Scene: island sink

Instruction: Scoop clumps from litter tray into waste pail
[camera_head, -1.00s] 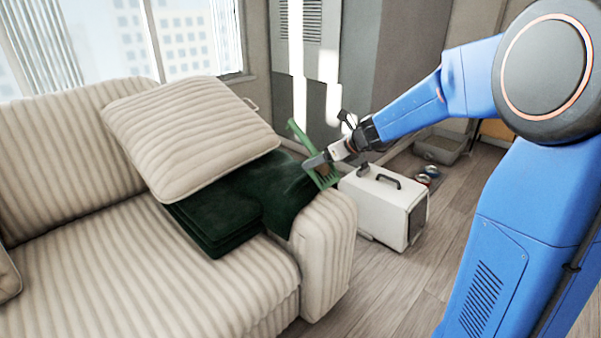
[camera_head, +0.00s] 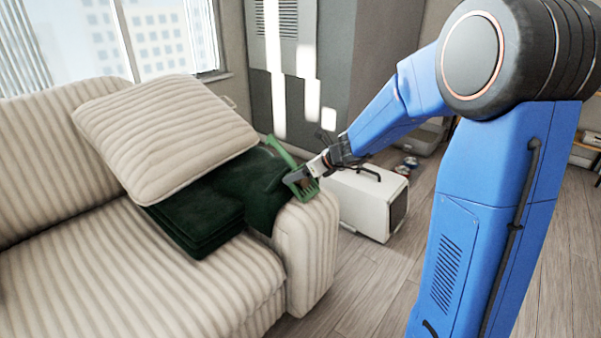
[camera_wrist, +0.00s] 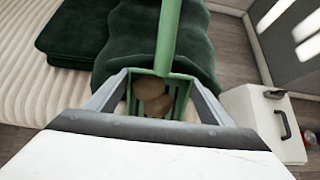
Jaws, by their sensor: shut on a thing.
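My gripper (camera_head: 298,177) is shut on a green slotted scoop (camera_head: 309,187), above the sofa's near armrest and the dark green blanket. The scoop's handle (camera_head: 281,152) slants up and to the left. In the wrist view, the scoop (camera_wrist: 166,48) lies between my two grey fingers (camera_wrist: 158,98). Brown rounded clumps (camera_wrist: 152,90) rest in its slotted head. A grey tray (camera_head: 424,137), which looks like the litter tray, is on the floor at the back, partly hidden by my arm. I cannot make out the waste pail.
A striped cream sofa (camera_head: 150,280) with a tilted cushion (camera_head: 165,135) and dark green blanket (camera_head: 200,215) fills the left. A white carrier (camera_head: 362,205) stands beside its armrest, with cans (camera_head: 408,164) behind it. The wooden floor (camera_head: 385,285) is clear in front of the carrier.

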